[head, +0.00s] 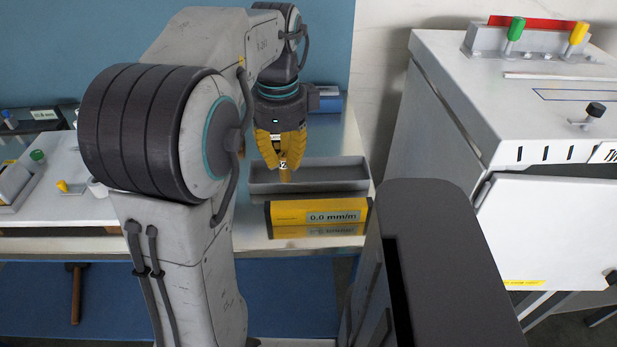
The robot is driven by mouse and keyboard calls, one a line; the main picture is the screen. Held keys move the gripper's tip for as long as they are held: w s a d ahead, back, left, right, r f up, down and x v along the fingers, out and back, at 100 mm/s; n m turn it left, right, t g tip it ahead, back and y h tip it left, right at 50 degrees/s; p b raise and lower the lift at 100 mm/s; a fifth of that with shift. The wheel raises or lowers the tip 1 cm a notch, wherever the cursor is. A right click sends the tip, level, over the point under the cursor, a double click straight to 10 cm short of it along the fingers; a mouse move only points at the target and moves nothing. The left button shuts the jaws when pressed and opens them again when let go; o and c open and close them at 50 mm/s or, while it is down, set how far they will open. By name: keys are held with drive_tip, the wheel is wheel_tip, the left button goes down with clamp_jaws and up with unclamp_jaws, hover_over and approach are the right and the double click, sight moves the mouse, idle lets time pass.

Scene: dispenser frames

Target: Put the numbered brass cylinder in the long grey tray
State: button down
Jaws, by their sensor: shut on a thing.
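My gripper (283,160) has yellow fingers and points down over the long grey tray (345,170). It is shut on the brass cylinder (286,174), a small gold-coloured piece with a white number label near its top. The cylinder is upright, and its lower end shows against the inside of the tray. I cannot tell whether it touches the tray floor.
A yellow box with a "0.0 mm/m" display (318,215) lies just in front of the tray. A large white cabinet (470,110) with green and yellow knobs stands to the right.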

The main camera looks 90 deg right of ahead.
drive_tip(key=shift+w+d+f, duration=0.15)
drive_tip(key=shift+d+f, duration=0.05)
drive_tip(key=shift+d, duration=0.2)
drive_tip(key=w+d+f+p, duration=0.1)
drive_tip(key=d+f+p, duration=0.2)
drive_tip(key=w+d+f+p, duration=0.1)
drive_tip(key=d+f+p, duration=0.2)
drive_tip(key=d, duration=0.1)
drive_tip(key=w+d+f+p, duration=0.1)
drive_tip(key=d+f+p, duration=0.2)
drive_tip(key=shift+w+d+f+p, duration=0.1)
drive_tip(key=shift+d+f+p, duration=0.1)
drive_tip(key=shift+p, duration=0.15)
drive_tip(key=shift+f+p, duration=0.3)
drive_tip(key=shift+f, duration=0.35)
drive_tip(key=shift+f, duration=0.2)
drive_tip(key=c, duration=1.3)
unclamp_jaws()
drive_tip(key=shift+r, duration=0.1)
